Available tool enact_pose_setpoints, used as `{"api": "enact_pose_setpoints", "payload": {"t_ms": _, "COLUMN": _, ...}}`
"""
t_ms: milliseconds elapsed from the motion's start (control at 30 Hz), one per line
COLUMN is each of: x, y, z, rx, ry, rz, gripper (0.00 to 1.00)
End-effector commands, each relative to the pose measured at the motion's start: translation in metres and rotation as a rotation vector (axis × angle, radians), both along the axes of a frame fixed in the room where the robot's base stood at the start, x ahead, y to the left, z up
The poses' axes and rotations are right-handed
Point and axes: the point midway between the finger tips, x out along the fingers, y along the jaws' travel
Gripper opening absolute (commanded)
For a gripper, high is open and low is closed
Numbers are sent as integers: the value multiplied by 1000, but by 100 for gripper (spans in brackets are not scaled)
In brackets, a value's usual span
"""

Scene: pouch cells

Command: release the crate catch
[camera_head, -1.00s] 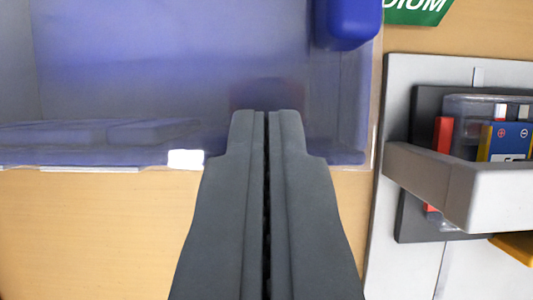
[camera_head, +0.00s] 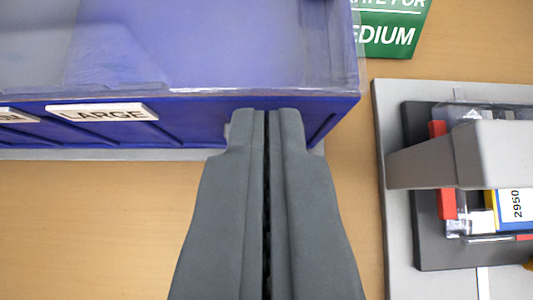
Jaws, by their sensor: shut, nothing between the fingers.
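The blue crate (camera_head: 200,134) fills the upper left of the view, with a see-through cover (camera_head: 220,60) over its top. Its front wall bears a white label reading LARGE (camera_head: 103,112) and part of a second label at the left edge. My gripper (camera_head: 266,115) is shut and empty. Its fingertips overlap the right part of the crate's front wall in the picture; I cannot tell whether they touch it. I cannot make out the catch; the fingers hide part of the wall.
A light grey stand (camera_head: 430,165) at the right has a projecting grey bar across a dark holder with battery-like packs (camera_head: 513,205). A green sign (camera_head: 390,35) reading in part "EDIUM" lies behind. The wooden table (camera_head: 100,220) is clear at the lower left.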

Motion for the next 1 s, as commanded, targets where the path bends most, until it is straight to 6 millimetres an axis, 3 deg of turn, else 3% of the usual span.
{"api": "enact_pose_setpoints", "payload": {"t_ms": 1000, "x": 13, "y": 0, "z": -6, "rx": 0, "ry": 1, "rz": 0, "gripper": 0}}
